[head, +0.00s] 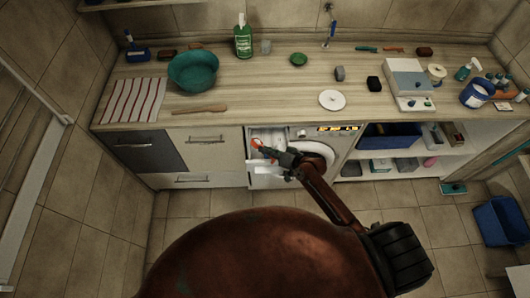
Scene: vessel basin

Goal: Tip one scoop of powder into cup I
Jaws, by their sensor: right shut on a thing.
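The washing machine's detergent drawer (265,176) is pulled out below the counter, left of the round door. Its white compartments (267,133) show partly behind my gripper; I cannot tell which one is cup I. My right gripper (268,151) is over the drawer, shut on a small orange-red scoop (257,143). The scoop is above the drawer's left part. Its tilt, and whether powder is in it, are too small to tell. My left gripper is out of view.
The washing machine (340,142) stands under the wooden counter (275,82). On the counter are a teal basin (193,72), a green bottle (243,40), a white dish (332,100) and a blue tub (477,94). A blue bin (500,222) stands on the floor at right.

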